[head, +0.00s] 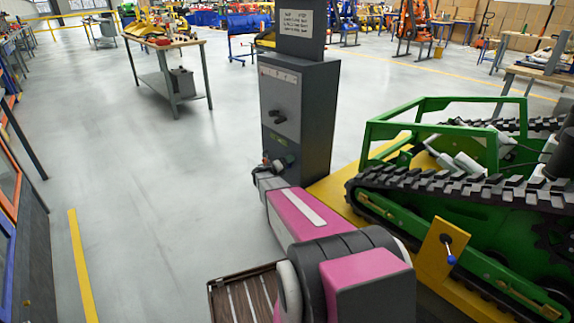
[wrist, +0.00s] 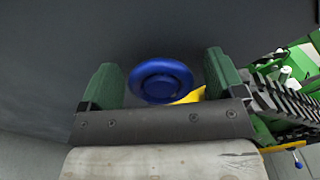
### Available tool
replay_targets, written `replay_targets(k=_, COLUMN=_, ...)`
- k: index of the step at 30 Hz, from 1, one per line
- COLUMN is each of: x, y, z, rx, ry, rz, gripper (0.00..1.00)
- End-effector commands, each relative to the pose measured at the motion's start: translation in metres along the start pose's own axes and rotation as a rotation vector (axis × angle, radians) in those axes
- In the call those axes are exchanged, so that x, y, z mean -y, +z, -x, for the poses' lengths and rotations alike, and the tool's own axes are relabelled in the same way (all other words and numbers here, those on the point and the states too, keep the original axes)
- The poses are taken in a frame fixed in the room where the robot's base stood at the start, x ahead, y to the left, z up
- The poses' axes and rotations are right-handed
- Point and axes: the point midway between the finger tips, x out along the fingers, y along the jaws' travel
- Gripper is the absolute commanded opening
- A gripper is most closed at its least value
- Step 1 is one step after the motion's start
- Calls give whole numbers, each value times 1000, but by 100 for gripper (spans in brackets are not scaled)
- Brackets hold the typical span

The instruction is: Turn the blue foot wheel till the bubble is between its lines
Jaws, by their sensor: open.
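The blue wheel (wrist: 161,80) is a round dished disc on a dark grey surface in the wrist view. It shows between the two green fingers of my gripper (wrist: 160,66), which is open, with gaps on both sides of the wheel. In the head view my gripper (head: 279,162) is at the lower front of a dark grey cabinet (head: 312,110), and I cannot make out the wheel there. Whether the fingers reach fully around the wheel is hard to tell. No bubble or lines can be made out in either view.
A green tracked carrier (head: 480,200) stands on a yellow base right of the cabinet. A lever with a blue knob (head: 451,260) sticks out from its side. A sign (head: 296,22) tops the cabinet. A workbench (head: 165,45) stands behind.

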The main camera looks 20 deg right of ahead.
Motion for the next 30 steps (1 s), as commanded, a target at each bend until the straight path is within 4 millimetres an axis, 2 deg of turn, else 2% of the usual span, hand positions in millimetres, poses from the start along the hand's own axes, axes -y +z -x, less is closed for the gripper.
replay_targets(k=4, x=0, y=0, z=0, rx=0, ry=0, rz=0, gripper=88)
replay_targets(k=6, x=0, y=0, z=0, rx=0, ry=0, rz=0, gripper=65)
replay_targets(k=9, x=0, y=0, z=0, rx=0, ry=0, rz=0, gripper=39)
replay_targets(k=20, x=0, y=0, z=1, rx=0, ry=1, rz=-39, gripper=39)
replay_targets(k=30, x=1, y=0, z=1, rx=0, ry=1, rz=-262, gripper=39)
